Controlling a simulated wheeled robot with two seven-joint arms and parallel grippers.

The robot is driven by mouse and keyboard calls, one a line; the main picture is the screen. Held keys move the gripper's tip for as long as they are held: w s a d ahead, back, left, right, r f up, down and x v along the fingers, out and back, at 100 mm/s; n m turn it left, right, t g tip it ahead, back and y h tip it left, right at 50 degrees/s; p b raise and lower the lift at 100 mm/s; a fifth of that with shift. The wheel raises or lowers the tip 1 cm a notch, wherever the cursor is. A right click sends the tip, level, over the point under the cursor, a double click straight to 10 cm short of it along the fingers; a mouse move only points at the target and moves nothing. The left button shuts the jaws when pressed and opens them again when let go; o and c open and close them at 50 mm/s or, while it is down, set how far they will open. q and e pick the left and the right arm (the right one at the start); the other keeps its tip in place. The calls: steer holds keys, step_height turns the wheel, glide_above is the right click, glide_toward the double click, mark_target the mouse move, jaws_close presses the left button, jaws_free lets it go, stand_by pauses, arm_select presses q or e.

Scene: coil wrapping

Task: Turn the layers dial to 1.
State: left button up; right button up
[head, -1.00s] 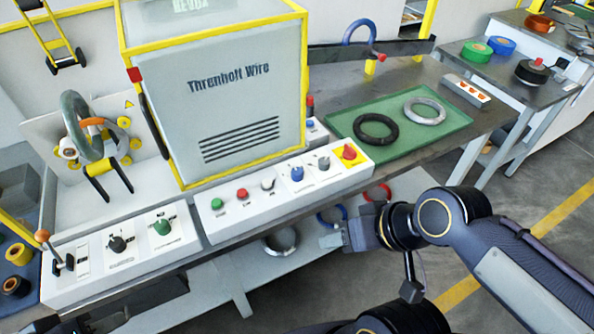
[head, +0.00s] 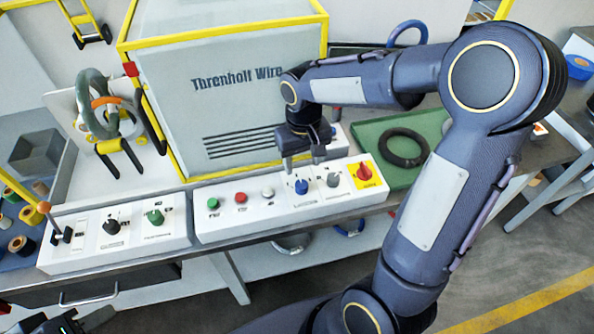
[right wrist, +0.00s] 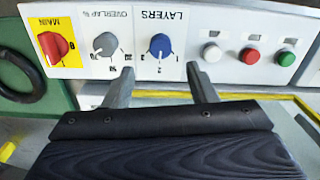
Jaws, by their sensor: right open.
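The blue layers dial (head: 301,186) is on the white front console. In the right wrist view the dial (right wrist: 160,45) shows upside down under the word LAYERS, with its numbers along the lower edge. A pale mark on the knob seems to face the 2, but it is too small to be sure. My right gripper (head: 303,160) is above the dial and points down. Its fingers (right wrist: 160,86) are apart and empty, one toward each side of the dial, not touching it. My left gripper (head: 62,322) is partly in view at the lower left; its jaws are unclear.
The grey overlap dial (head: 333,180) and the red main switch (head: 364,172) are right of the layers dial. White, red and green buttons (head: 240,198) are left of it. The tall machine housing (head: 225,90) stands behind. A black coil (head: 404,147) lies on the green mat.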

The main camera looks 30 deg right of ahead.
mark_target(301, 184)
step_height(301, 184, down, 8)
steer(key=shift+r, duration=0.1)
stand_by(0.4)
steer(key=c, duration=1)
